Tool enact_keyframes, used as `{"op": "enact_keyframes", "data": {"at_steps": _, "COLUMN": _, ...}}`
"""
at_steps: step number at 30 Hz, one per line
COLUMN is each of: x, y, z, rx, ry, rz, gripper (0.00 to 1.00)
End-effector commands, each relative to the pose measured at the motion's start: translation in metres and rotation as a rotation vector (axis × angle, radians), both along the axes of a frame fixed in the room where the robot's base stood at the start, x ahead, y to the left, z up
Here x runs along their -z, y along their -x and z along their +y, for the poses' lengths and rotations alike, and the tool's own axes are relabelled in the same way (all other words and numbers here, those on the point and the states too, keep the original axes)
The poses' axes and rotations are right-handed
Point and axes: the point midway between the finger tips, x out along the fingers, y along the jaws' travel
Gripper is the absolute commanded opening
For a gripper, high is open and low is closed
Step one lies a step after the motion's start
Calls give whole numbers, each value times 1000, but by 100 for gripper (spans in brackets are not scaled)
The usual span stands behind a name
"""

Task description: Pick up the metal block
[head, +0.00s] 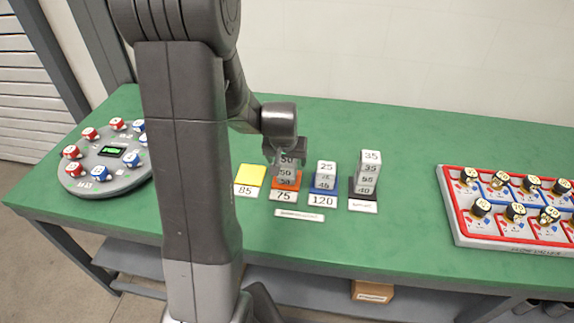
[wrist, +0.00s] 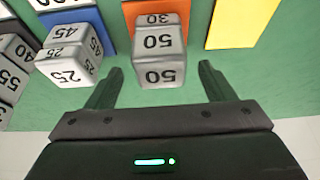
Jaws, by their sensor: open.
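Silver metal blocks with printed numbers stand in stacks on coloured pads. The stack on the orange pad (head: 287,183) has a block marked 50 (wrist: 160,74) on top, with a block marked 30 below. My gripper (head: 284,152) is at the top of this stack and hides part of it in the head view. In the wrist view my open gripper (wrist: 160,72) has its fingertips on either side of the top 50 block, with gaps to both sides. I cannot tell whether the fingers are level with it.
A yellow pad (head: 250,175) marked 85 is bare. Block stacks stand on the blue pad (head: 323,191) marked 120 and a black pad (head: 352,190). A round dial panel (head: 110,160) is at left, a red-rimmed tray (head: 500,238) at right.

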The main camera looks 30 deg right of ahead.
Motion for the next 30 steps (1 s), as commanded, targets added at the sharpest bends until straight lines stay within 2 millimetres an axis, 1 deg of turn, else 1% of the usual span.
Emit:
{"op": "enact_keyframes", "data": {"at_steps": 3, "x": 14, "y": -4, "z": -3, "rx": 0, "ry": -2, "rz": 2, "gripper": 76}}
{"op": "enact_keyframes", "data": {"at_steps": 7, "x": 25, "y": -8, "z": -6, "rx": 0, "ry": -1, "rz": 1, "gripper": 76}}
{"op": "enact_keyframes", "data": {"at_steps": 11, "x": 30, "y": -9, "z": -8, "rx": 0, "ry": -1, "rz": 1, "gripper": 76}}
{"op": "enact_keyframes", "data": {"at_steps": 17, "x": 30, "y": -10, "z": -8, "rx": 0, "ry": 0, "rz": 0, "gripper": 76}}
{"op": "enact_keyframes", "data": {"at_steps": 18, "x": 30, "y": -10, "z": -8, "rx": 0, "ry": 0, "rz": 0, "gripper": 74}}
{"op": "enact_keyframes", "data": {"at_steps": 23, "x": 30, "y": -10, "z": -8, "rx": 0, "ry": 0, "rz": 0, "gripper": 43}}
{"op": "enact_keyframes", "data": {"at_steps": 27, "x": 30, "y": -10, "z": -8, "rx": 0, "ry": 0, "rz": 0, "gripper": 16}}
{"op": "enact_keyframes", "data": {"at_steps": 30, "x": 29, "y": -10, "z": -8, "rx": 0, "ry": 1, "rz": -2, "gripper": 15}}
